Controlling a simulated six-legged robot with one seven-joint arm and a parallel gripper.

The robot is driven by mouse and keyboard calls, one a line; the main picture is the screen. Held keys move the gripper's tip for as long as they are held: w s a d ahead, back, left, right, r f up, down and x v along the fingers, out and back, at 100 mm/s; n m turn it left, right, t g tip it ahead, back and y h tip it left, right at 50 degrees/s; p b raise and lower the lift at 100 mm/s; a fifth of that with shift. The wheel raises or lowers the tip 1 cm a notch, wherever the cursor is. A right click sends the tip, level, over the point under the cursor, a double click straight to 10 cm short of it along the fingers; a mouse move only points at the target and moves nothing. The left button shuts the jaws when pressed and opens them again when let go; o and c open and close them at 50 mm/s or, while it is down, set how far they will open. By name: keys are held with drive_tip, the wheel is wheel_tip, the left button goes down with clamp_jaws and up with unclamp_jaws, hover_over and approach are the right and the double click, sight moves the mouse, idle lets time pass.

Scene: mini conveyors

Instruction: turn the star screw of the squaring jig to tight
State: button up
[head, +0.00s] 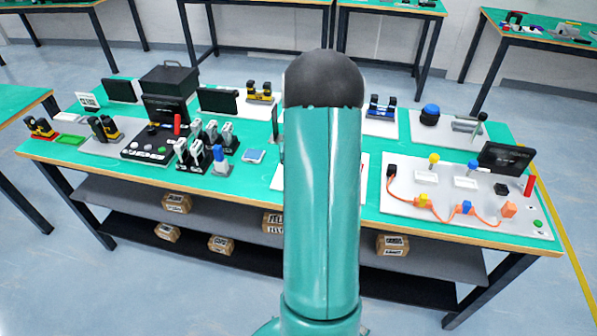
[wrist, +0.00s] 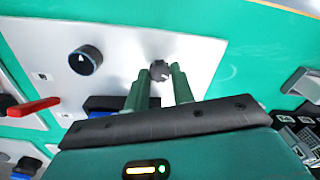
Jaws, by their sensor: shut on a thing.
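In the wrist view the star screw (wrist: 159,70) is a small dark grey knob on a white board (wrist: 120,52). My gripper (wrist: 158,75) reaches over the board with its two green fingers on either side of the screw, and it is shut on it. The screw's lower part and the fingers' contact faces are partly hidden. A blue part (wrist: 105,103) lies beyond the gripper's dark palm edge, mostly covered. In the head view my arm hides the middle of the table, and neither the gripper nor the screw shows.
A round dark knob with a white mark (wrist: 85,60) stands left on the board. A red lever (wrist: 34,107) is farther left. Bare green table (wrist: 250,65) lies to the right. In the head view a board with orange cable (head: 400,207) is at right.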

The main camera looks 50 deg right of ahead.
drive_tip(key=m, duration=0.5)
drive_tip(key=shift+m, duration=0.4)
drive_tip(key=m, duration=0.5)
drive_tip(key=shift+m, duration=0.4)
drive_tip(key=o, duration=1)
wheel_tip(320, 180, up, 14)
drive_tip(key=shift+f, duration=0.1)
